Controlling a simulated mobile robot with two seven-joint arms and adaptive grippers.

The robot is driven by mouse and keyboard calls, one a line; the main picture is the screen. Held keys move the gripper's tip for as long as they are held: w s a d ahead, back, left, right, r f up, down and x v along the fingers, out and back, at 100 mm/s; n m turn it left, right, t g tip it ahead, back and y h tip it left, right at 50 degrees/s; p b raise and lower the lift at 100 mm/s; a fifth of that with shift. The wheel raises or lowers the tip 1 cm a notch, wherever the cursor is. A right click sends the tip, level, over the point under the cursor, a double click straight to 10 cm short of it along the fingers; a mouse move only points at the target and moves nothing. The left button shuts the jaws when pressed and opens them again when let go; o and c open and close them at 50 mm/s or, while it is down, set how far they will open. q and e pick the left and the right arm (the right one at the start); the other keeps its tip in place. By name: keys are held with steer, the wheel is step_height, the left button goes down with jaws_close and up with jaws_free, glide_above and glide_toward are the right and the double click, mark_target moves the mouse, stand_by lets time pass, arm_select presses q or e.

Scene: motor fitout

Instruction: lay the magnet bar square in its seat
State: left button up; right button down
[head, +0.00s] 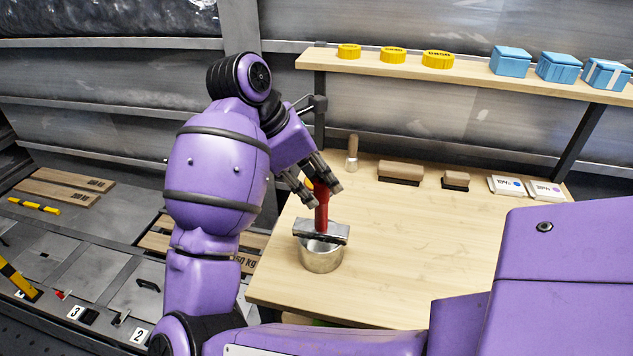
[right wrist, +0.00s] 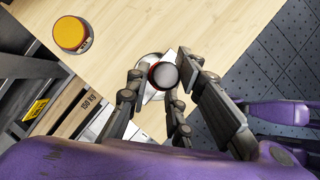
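The magnet bar (head: 321,232) is a grey metal bar with an upright red handle (head: 321,212). It lies across the top of a round steel cup (head: 321,259) near the table's left edge. Whether it sits square in a seat there I cannot tell. In the right wrist view the handle's grey round knob (right wrist: 164,75) hides much of the bar and cup. My right gripper (head: 322,192) is around the upper handle, fingers apart with gaps at both sides; it also shows in the right wrist view (right wrist: 164,70). My left gripper is not in view.
A yellow-topped red cylinder (right wrist: 71,35) stands on the table. Along the back are a wooden-handled tool (head: 352,155), brown blocks (head: 400,172) and white boxes (head: 507,187). A shelf (head: 465,76) above holds yellow discs and blue boxes. The table's middle is clear.

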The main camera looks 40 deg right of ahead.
steer(key=c, duration=1.5)
jaws_free()
steer(key=shift+o, duration=0.2)
steer(key=v, duration=1.2)
steer(key=shift+a, duration=0.1)
